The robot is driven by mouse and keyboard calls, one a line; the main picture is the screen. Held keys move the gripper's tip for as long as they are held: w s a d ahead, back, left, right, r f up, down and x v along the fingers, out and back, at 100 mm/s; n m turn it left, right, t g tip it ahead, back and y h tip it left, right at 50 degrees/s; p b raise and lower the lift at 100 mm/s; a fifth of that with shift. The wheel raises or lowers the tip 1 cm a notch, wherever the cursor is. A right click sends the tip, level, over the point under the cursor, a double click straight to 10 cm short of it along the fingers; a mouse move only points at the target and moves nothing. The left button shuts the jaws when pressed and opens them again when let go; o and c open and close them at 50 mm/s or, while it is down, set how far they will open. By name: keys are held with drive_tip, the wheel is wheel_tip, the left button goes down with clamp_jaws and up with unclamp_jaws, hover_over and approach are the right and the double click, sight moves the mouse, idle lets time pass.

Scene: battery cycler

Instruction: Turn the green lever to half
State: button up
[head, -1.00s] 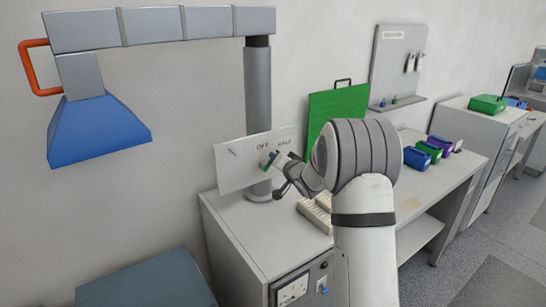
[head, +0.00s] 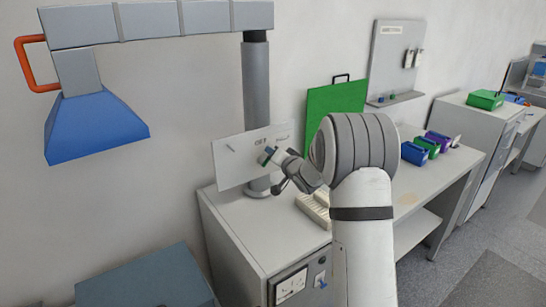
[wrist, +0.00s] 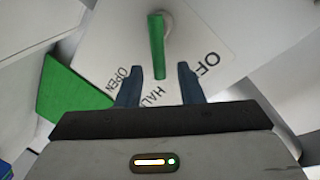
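The green lever (wrist: 157,45) hangs from a round pivot on a white panel (wrist: 205,35) in the wrist view. Its free end points towards the HALF label (wrist: 153,98), between OPEN and OFF. My gripper (wrist: 158,72) is open, with one dark blue finger on each side of the lever's end. Gaps show on both sides, so neither finger appears to touch it. In the head view, the panel (head: 230,165) stands before a grey post, and my gripper (head: 268,155) is at its right part. The lever is mostly hidden there.
A grey post (head: 257,95) carries an overhead arm and a blue hood (head: 95,130) at left. A white cabinet (head: 235,235) stands below the panel. A green board (head: 335,105) leans behind my arm. Several coloured bins line the bench at right.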

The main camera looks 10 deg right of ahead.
drive_tip(key=b+v, duration=0.2)
drive_tip(key=v, duration=0.5)
drive_tip(key=shift+s, duration=0.35)
drive_tip(key=shift+d+r, duration=0.1)
drive_tip(key=s+a+f+n+g+h, duration=0.1)
drive_tip(key=s+g, duration=0.5)
drive_tip(key=s, duration=1.4)
drive_tip(key=s+a+f+n+g+h, duration=0.1)
drive_tip(key=s+a+n+g+h, duration=0.2)
drive_tip(key=s, duration=1.7)
drive_tip(key=a+n+g, duration=0.1)
drive_tip(key=n+g, duration=0.1)
drive_tip(key=g, duration=0.1)
drive_tip(key=shift+f+g, duration=0.3)
drive_tip(key=shift+g, duration=0.1)
drive_tip(key=shift+a, duration=0.15)
